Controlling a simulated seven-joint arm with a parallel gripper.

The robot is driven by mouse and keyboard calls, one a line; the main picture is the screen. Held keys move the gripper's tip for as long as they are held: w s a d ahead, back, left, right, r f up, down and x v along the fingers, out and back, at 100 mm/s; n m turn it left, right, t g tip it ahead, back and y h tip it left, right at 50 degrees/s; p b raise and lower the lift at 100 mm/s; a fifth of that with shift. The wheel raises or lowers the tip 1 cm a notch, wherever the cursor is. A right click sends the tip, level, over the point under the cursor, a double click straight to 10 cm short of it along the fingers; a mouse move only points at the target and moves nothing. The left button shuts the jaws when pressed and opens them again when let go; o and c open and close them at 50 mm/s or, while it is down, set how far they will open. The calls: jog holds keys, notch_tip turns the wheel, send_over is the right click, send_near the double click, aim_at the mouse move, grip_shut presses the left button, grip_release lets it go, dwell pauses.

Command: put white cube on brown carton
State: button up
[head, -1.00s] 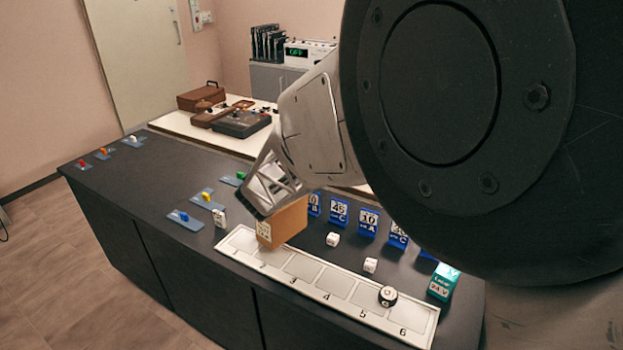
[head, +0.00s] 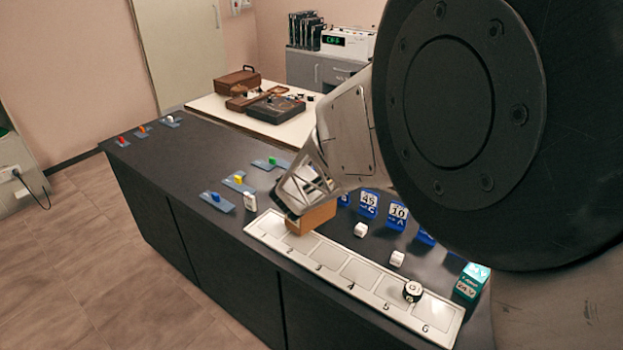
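The brown carton (head: 316,216) is at the far left part of the numbered white strip, below my gripper (head: 296,205). A pale patch shows at its left end. My gripper covers its top, and its fingertips are hidden or too small to judge. I cannot tell whether it grips the carton or holds something over it. One white cube (head: 361,229) stands on the dark counter behind the strip, right of the carton. A second white cube (head: 397,258) stands farther right. Both are apart from my gripper.
The numbered strip (head: 352,273) carries a black-and-white piece (head: 412,291) near its right end. Blue label blocks (head: 367,203) and a teal box (head: 471,281) stand behind it. A white tile (head: 250,202) stands left. My arm hides much of the right side.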

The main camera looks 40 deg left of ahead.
jog(key=shift+f, duration=0.25)
jog(key=o, duration=1)
jog(key=shift+c, duration=0.2)
jog(key=shift+r, duration=0.15)
jog(key=shift+s+r, duration=0.15)
jog(key=shift+r, duration=0.3)
jog(key=v, duration=0.7)
jog(key=shift+d+r, duration=0.1)
jog(key=shift+d, duration=0.1)
